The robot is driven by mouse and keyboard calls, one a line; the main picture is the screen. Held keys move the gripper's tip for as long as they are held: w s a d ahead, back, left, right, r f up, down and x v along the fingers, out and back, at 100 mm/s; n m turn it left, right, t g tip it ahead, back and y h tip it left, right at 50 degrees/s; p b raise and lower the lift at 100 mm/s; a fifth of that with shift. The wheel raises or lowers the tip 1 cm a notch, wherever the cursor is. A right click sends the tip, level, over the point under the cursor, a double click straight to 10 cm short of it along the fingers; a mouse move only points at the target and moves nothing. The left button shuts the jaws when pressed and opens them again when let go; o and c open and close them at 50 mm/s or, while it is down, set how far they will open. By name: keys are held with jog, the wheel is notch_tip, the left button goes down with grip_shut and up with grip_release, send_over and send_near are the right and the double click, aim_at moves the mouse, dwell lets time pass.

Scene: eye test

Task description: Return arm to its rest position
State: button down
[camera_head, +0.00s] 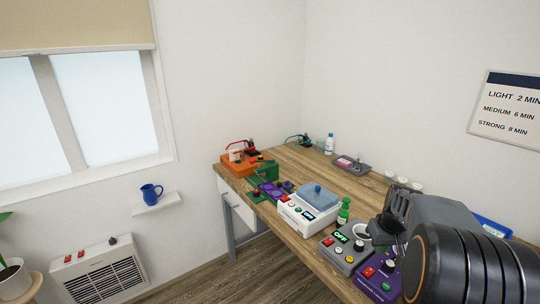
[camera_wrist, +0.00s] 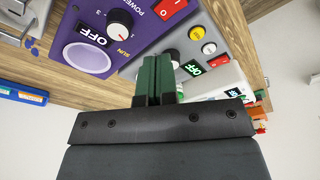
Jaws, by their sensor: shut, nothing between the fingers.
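My gripper (camera_wrist: 155,66) shows in the wrist view with its two green fingers together and nothing between them. It is in front of a purple device (camera_wrist: 90,58) with a knob and an OFF display, and a grey device (camera_wrist: 182,42) with a yellow button and a red switch. In the head view my dark arm fills the lower right and covers part of the table. The fingertips are hard to make out there. The purple device (camera_head: 376,284) and the grey device (camera_head: 346,257) stand by the arm at the table's front edge.
The wooden table (camera_head: 295,160) also holds a white device with a blue lid (camera_head: 309,213), a green bottle (camera_head: 343,211), an orange device (camera_head: 238,164) and several white cups. A wall sign (camera_head: 508,108) hangs at the right. A blue mug (camera_head: 151,193) stands on a wall shelf.

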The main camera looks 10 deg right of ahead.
jog(key=s+a+m, duration=0.1)
jog(key=s+a+f+m, duration=0.1)
jog(key=shift+s+f+g, duration=0.25)
jog(key=shift+s+g, duration=0.05)
jog(key=s+a+r+n+t, duration=0.1)
jog(key=s+a, duration=0.2)
jog(key=a, duration=0.3)
jog(key=s+a+r+n+t, duration=0.1)
jog(key=s+a+r, duration=0.1)
jog(key=a, duration=0.4)
jog(key=s+a+r+t, duration=0.1)
jog(key=s+a+r, duration=0.1)
jog(key=s+a, duration=0.2)
jog(key=a, duration=0.2)
jog(key=shift+s+a+r+n, duration=0.25)
jog(key=shift+a+n, duration=0.05)
jog(key=shift+n, duration=0.1)
jog(key=shift+d, duration=0.1)
